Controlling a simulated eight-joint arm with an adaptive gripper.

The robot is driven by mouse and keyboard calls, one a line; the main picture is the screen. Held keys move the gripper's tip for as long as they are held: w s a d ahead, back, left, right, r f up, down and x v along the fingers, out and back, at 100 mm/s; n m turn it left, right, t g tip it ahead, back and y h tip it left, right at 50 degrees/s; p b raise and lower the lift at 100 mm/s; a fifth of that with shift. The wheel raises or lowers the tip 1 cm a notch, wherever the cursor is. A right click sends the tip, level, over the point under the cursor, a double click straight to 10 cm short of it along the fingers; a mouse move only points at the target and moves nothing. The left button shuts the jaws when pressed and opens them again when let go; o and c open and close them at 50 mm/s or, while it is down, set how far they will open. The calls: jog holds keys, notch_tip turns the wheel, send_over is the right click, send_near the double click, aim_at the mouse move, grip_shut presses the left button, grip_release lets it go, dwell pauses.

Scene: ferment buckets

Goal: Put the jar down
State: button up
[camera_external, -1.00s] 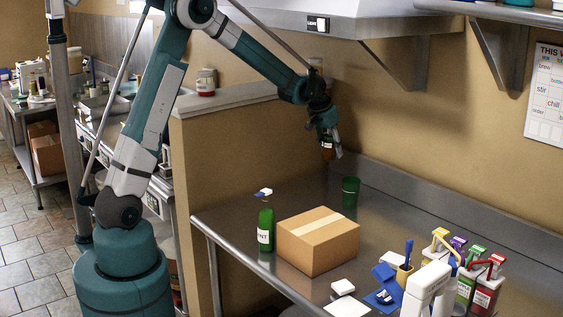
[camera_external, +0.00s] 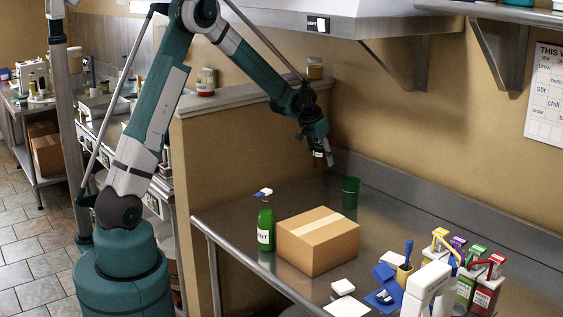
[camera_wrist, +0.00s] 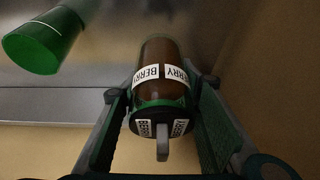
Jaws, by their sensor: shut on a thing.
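A brown jar (camera_wrist: 160,56) with white BERRY labels and a dark lid is held in my gripper (camera_wrist: 161,112). In the wrist view the fingers stand on both sides of its lid end. In the external view the jar shows small and partly hidden below my gripper (camera_external: 320,153), over the back left part of the steel table (camera_external: 379,213).
A green cup (camera_external: 350,191) stands near the jar, to its right. A cardboard box (camera_external: 317,243) and a green bottle (camera_external: 265,228) stand nearer the front. A low wall (camera_external: 230,150) borders the table's left. Several pump bottles (camera_external: 468,270) stand at the right.

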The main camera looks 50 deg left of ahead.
aim_at(316, 155)
jog(key=shift+f, duration=3.1)
jog(key=shift+f, duration=0.15)
jog(key=shift+f, duration=1.7)
jog(key=shift+f+b, duration=0.15)
jog(key=shift+b, duration=0.15)
jog(key=o, duration=1)
jog(key=shift+p+v, duration=0.35)
jog(key=shift+v, duration=5.8)
